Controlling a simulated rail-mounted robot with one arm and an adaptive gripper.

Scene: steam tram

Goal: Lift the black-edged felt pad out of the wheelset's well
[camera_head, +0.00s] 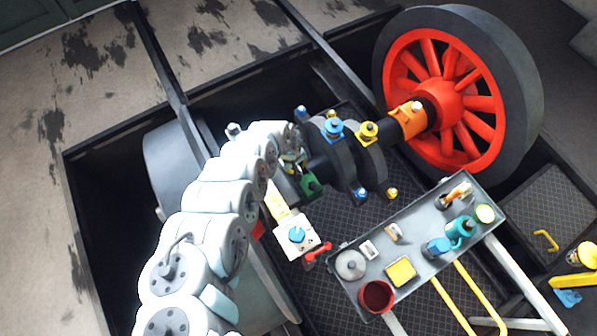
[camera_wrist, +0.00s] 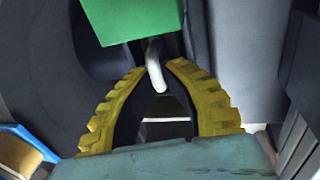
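The wheelset lies across the pit, with a red-spoked wheel (camera_head: 455,95) at its right end and dark crank discs (camera_head: 345,150) at its middle. My gripper (camera_wrist: 157,68) is open at the axle, left of the crank discs. Its yellow ridged fingers with black inner faces stand apart in the wrist view. A whitish curved rod (camera_wrist: 155,70) shows between the fingertips, below a green block (camera_wrist: 128,18); I cannot tell whether they touch it. The green block also shows in the head view (camera_head: 310,185). I cannot make out the felt pad or the well; my arm hides part of the axle.
A grey tray (camera_head: 345,248) with a red cup (camera_head: 376,296), a yellow square (camera_head: 400,271) and several small parts stands at lower right. A white block with a blue knob (camera_head: 297,235) is below the axle. Dark beams edge the pit.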

